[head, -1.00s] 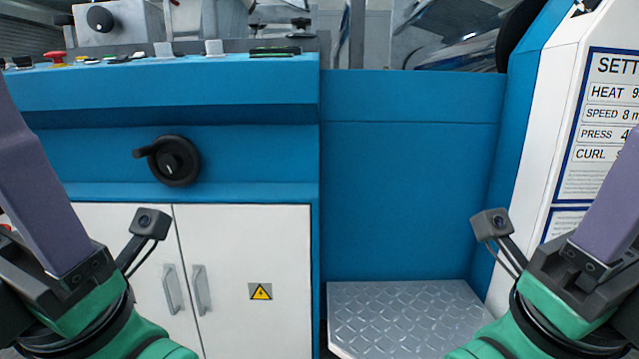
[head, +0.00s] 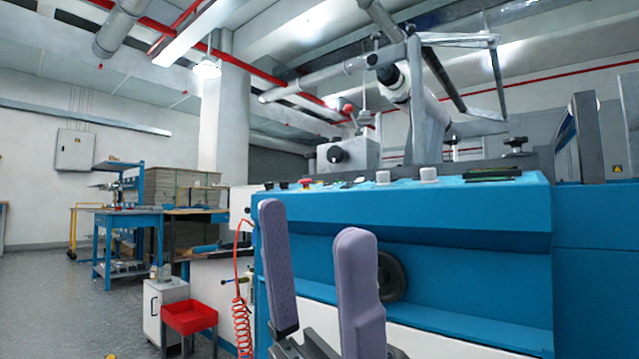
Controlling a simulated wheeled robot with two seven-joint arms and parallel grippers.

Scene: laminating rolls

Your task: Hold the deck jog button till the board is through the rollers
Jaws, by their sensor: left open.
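The blue laminating machine (head: 450,225) fills the right half of the head view. Its control deck carries a red button (head: 306,183), small dark controls, two whitish knobs (head: 428,174) and a dark green strip (head: 490,174). I cannot tell which control is the jog button. My left gripper (head: 311,222) is open and empty, its two purple fingers pointing up in front of the machine's left end. Its tips show below the deck controls, and no contact with a button shows. The rollers and a board in them cannot be made out. My right gripper is out of view.
A black handwheel (head: 392,277) on the machine's front is partly hidden behind a finger. A red bin (head: 189,317) and a coiled red hose (head: 242,325) are left of the machine. A board stack (head: 185,190) and blue bench (head: 128,222) stand farther back. Open floor lies at left.

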